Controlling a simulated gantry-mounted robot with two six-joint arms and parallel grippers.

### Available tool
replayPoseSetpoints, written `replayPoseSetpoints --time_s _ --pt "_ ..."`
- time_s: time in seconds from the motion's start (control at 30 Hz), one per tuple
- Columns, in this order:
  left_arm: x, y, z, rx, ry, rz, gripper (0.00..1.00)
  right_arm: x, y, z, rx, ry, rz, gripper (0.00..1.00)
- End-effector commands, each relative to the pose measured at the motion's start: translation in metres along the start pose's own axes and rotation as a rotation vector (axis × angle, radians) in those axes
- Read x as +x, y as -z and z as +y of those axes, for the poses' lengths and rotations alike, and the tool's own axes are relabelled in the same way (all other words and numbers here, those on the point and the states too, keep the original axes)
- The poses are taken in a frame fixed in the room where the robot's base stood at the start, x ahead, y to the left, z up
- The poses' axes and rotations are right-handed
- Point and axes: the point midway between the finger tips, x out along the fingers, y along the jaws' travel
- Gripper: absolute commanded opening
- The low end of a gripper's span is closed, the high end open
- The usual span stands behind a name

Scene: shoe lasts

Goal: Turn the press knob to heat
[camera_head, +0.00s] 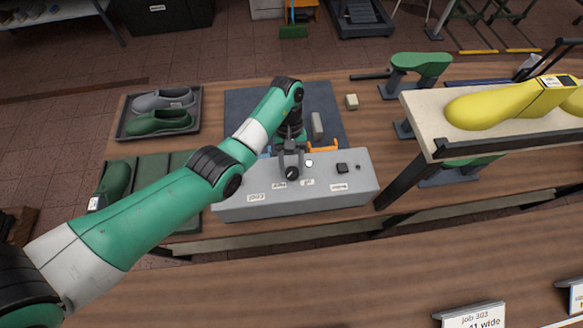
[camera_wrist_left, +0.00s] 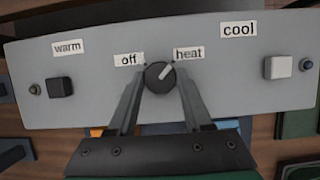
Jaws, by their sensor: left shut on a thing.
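The press knob (camera_head: 292,173) is a small round dark dial on the sloped face of the grey control box (camera_head: 235,204). In the left wrist view the knob (camera_wrist_left: 157,79) has a pale pointer line slanting up and right, toward the heat label (camera_wrist_left: 189,53). The off label (camera_wrist_left: 129,59) is at its upper left. My left gripper (camera_head: 291,166) reaches down over the box. In the left wrist view its fingers (camera_wrist_left: 160,82) lie on either side of the knob, shut on it. My right gripper is not in view.
A dark button (camera_head: 342,168) and a pale button (camera_wrist_left: 278,67) flank the knob. A shelf (camera_head: 425,120) with yellow shoe lasts (camera_head: 495,105) stands right of the box. A tray (camera_head: 126,126) with grey and green shoes lies at the left. A small beige block (camera_head: 351,102) sits behind.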

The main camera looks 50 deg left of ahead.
Motion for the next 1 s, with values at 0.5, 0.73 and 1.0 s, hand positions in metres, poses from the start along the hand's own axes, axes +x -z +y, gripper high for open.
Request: replayPoseSetpoints --time_s 0.5,0.73,1.0 --pt "0.0 0.0 0.0 0.006 0.0 0.0 0.73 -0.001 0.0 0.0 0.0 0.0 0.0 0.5" --pt "0.0 0.0 0.0 0.005 0.001 0.0 0.8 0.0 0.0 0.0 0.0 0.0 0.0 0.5" --pt "-0.019 -0.009 0.011 0.025 0.008 0.001 0.8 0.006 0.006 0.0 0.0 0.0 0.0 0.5"
